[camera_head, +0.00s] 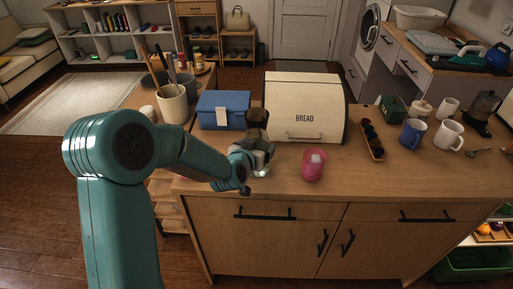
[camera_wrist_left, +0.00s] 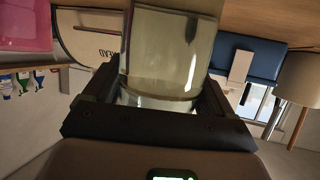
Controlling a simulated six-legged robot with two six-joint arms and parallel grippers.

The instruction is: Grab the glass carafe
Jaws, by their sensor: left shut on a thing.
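The glass carafe (camera_head: 257,120) is a clear, dark-tinted vessel at the counter's front, just left of the bread box's front face. In the left wrist view the carafe (camera_wrist_left: 163,48) sits between the two fingers of my left gripper (camera_wrist_left: 150,108), with clear glass walls and a thick rim or base near the palm. I cannot tell whether it touches the counter. My right gripper is not in view.
A cream bread box (camera_head: 303,105) stands right behind the carafe, and a blue box (camera_head: 222,108) stands behind left. A pink cup (camera_head: 314,165) is close on the right. The front right counter is clear.

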